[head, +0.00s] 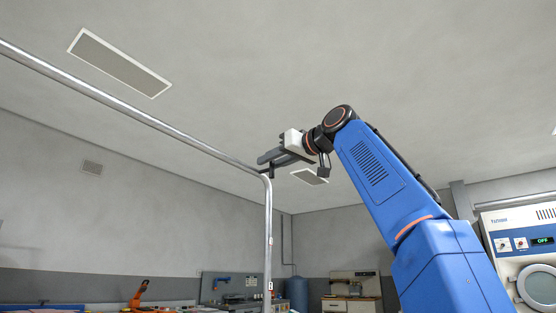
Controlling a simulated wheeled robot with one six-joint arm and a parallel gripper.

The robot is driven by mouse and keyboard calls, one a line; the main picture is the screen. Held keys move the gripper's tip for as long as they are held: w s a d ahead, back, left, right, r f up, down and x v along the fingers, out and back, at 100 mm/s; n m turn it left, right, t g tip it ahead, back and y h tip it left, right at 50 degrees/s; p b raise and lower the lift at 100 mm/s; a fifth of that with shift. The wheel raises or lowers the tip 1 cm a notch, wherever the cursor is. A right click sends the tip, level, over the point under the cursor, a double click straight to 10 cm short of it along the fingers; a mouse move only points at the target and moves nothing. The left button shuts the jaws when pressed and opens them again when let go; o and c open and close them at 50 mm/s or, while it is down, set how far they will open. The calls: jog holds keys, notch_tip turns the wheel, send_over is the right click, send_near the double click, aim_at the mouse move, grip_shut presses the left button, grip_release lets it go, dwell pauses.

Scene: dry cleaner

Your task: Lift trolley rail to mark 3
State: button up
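The trolley rail (140,113) is a chrome tube that runs from the upper left down to a rounded corner, then turns into an upright post (268,230). Small marks show on the post near its lower end, too small to read. My gripper (270,166) is at the end of my raised blue arm, and its dark fingers overlap the rail's corner in the picture. I cannot tell whether they touch the rail or are closed on it. The trolley's base is out of view.
A washer-like machine (537,285) with a lit "OFF" display stands at the right. Benches with a blue cylinder (297,293) and a small orange robot arm (139,292) are at the back. The space above the rail is clear up to the ceiling.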

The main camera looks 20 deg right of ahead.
jog(key=v, duration=1.7)
jog(key=shift+s, duration=0.2)
jog(key=shift+d, duration=0.1)
dwell(0.6)
